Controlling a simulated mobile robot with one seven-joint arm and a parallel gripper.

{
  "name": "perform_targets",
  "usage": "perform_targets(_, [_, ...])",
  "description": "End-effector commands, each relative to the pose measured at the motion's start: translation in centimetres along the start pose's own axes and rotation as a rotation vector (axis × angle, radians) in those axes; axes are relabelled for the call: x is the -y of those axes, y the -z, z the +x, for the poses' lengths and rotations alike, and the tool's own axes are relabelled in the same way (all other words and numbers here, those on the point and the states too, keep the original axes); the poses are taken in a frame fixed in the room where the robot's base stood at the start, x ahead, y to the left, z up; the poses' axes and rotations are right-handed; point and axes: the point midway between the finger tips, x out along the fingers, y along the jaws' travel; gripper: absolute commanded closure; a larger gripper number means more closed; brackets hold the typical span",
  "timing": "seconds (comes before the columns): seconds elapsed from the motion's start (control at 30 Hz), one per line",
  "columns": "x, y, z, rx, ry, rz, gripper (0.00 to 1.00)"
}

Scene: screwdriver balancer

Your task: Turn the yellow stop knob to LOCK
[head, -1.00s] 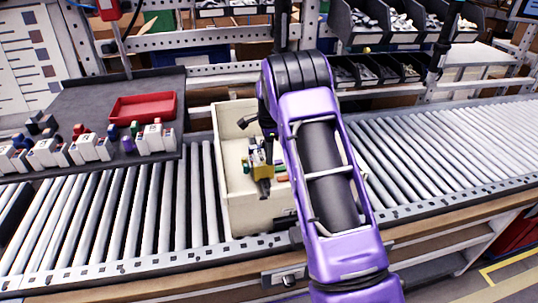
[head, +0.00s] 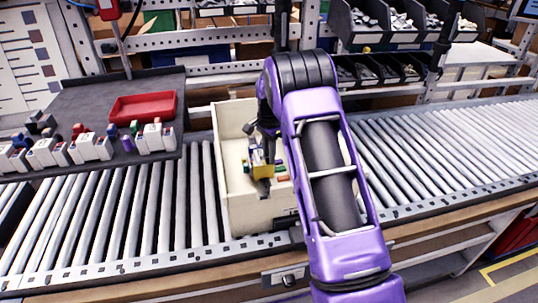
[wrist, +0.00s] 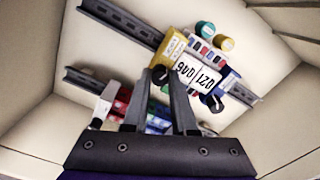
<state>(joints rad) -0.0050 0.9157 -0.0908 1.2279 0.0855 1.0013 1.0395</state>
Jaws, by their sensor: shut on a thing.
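My gripper (wrist: 186,92) is inside a cream bin (head: 236,207). Its two dark fingers are shut on a labelled terminal block (wrist: 200,75) with a white label, a yellow end and a blue end. In the head view this block (head: 262,171) shows as a small yellow and white shape low in the bin, partly covered by the gripper. A small round yellow thing (head: 367,50) is at the back by the shelf bins, apart from my gripper. I cannot tell whether it is the stop knob, and no LOCK mark is readable.
Rail pieces (wrist: 118,22) and several coloured parts (wrist: 118,105) lie in the bin around the block. The bin stands on a roller conveyor (head: 440,150). A red tray (head: 143,106) and several white modules (head: 92,147) sit on the grey table at left.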

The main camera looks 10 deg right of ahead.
Motion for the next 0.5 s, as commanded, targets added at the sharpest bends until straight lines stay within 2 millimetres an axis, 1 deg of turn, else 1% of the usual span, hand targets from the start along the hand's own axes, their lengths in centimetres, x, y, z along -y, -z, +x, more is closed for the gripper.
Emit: perform_targets(0.5, [0.0,0.01,-0.02,0.0,0.001,-0.491,1.0])
